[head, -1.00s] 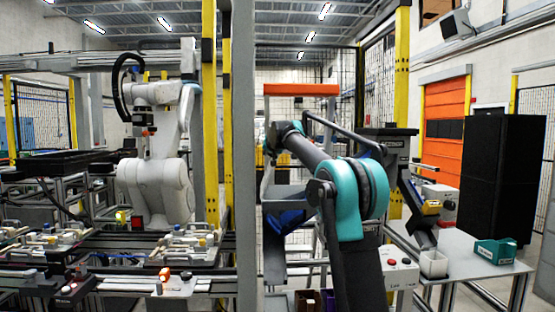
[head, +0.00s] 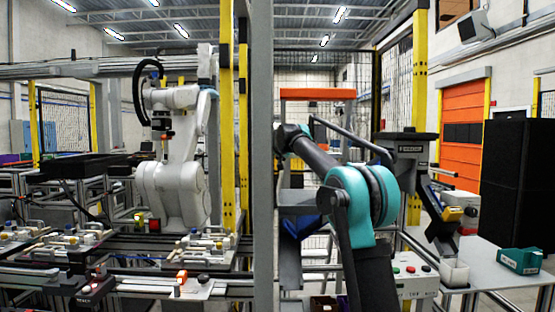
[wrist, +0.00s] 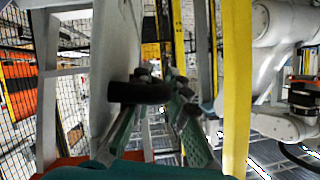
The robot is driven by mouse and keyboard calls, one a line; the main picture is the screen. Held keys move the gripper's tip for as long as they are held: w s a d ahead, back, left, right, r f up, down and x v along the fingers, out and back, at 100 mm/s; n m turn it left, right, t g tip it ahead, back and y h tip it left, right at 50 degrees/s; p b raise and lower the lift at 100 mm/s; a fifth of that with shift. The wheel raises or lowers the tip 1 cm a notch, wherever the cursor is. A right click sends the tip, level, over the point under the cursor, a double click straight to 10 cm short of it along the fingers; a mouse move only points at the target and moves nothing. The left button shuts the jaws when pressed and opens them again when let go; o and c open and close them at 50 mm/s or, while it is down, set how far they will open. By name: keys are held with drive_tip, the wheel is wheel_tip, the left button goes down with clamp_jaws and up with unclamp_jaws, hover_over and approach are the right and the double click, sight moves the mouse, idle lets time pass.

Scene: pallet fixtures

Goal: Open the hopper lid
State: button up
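The hopper (head: 410,148) is a dark labelled box right of my arm in the head view. A thin grey piece (head: 350,138), apparently its lid seen nearly edge-on, slopes from the box up to the left, so it looks raised. In the wrist view a broad grey panel (wrist: 112,35), apparently the lid, carries a dark stub-like handle (wrist: 140,92). My gripper (wrist: 165,95) has its green fingers spread with a gap between them, close to the handle. The handle covers part of the left finger. Contact cannot be told. The fingers are hidden in the head view.
A chute leads down to a white cup (head: 455,272) on a table at the right, near a green bin (head: 520,261). A grey post (head: 263,180) and yellow posts stand left of my arm. Beyond them is a white robot arm (head: 172,185) over a conveyor.

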drive_tip(key=shift+o, duration=0.3)
drive_tip(key=shift+s, duration=0.1)
drive_tip(key=shift+s+r, duration=0.15)
drive_tip(key=shift+s, duration=0.15)
drive_tip(key=v, duration=1.1)
drive_tip(key=shift+s, duration=0.15)
